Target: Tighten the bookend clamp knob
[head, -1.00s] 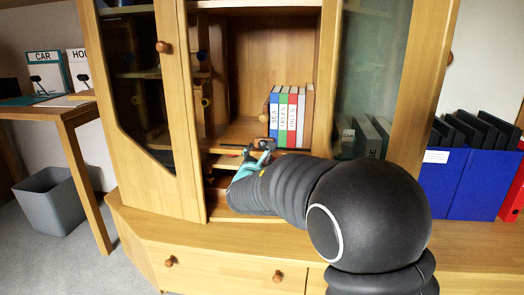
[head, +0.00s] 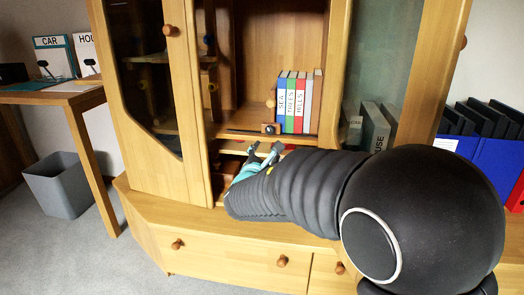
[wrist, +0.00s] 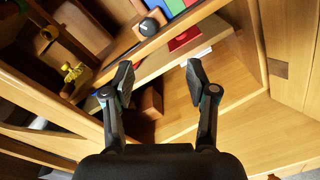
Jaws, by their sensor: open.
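The bookend clamp knob (head: 270,128) is a small dark piece at the front edge of the cabinet shelf, left of the upright books. My gripper (head: 264,153) is open and empty, just below and in front of the shelf edge, apart from the knob. Both fingers show in the wrist view (wrist: 158,82), with a wooden block behind the gap.
Upright books (head: 298,100) labelled SEA, TREES and HILLS stand on the shelf (head: 240,120). A lower compartment holds a reddish-brown block (wrist: 151,101) and a red item (wrist: 186,38). The cabinet door (head: 170,100) is at the left, and a glass panel (head: 375,70) at the right.

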